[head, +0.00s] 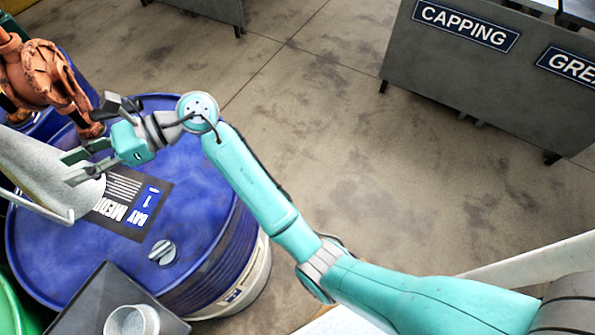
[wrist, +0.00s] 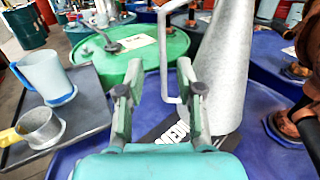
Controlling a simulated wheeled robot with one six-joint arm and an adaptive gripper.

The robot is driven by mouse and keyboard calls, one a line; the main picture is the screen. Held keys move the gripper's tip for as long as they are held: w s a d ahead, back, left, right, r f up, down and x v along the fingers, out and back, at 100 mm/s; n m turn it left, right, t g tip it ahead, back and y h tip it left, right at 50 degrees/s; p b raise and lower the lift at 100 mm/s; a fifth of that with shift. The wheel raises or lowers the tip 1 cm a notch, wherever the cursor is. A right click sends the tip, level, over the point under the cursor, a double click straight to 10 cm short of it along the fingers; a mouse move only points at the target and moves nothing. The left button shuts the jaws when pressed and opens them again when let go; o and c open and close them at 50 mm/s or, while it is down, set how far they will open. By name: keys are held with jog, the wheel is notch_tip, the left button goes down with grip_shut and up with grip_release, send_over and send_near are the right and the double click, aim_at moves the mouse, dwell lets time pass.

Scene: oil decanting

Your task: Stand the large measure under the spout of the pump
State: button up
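The large measure is a tall, tapered grey metal vessel (head: 35,170) at the left edge of the head view, over the blue drum. In the wrist view the large measure (wrist: 222,80) stands just beyond my fingers, its thin handle (wrist: 163,60) showing in the gap between them. My gripper (head: 72,168) is open beside the measure; in the wrist view both fingers (wrist: 160,105) are apart, with no clear contact on the handle. The rusty orange pump (head: 48,75) is at the upper left; part of it shows at the wrist view's right edge (wrist: 308,105). I cannot pick out its spout.
A dark tray (wrist: 90,105) holds a pale jug (wrist: 45,75) and a small metal cup (wrist: 40,125). A green drum (wrist: 115,62) stands behind. The floor right of the drum is clear.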

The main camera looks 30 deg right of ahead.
jog(key=s+d+f+n+t+h, duration=0.35)
jog(key=s+d+n+t, duration=0.45)
jog(key=n, duration=0.4)
jog(key=s+d+f+n+t+h, duration=0.2)
jog(key=s+d+f+n+t, duration=0.4)
jog(key=d+n, duration=0.45)
jog(key=s+d+f+n+t+h, duration=0.25)
jog(key=s+d+n+t, duration=0.55)
jog(key=n, duration=0.5)
jog(key=s+d+f+m+g+h, duration=0.3)
jog(key=s+d+m+h, duration=0.2)
jog(key=s+m, duration=0.3)
jog(key=s+d+f+m+g+h, duration=0.3)
jog(key=s+d+m+h, duration=0.2)
jog(key=s+m, duration=0.4)
jog(key=shift+s+d+m+g, duration=0.3)
jog(key=shift+d+m, duration=0.05)
jog(key=shift+d, duration=0.4)
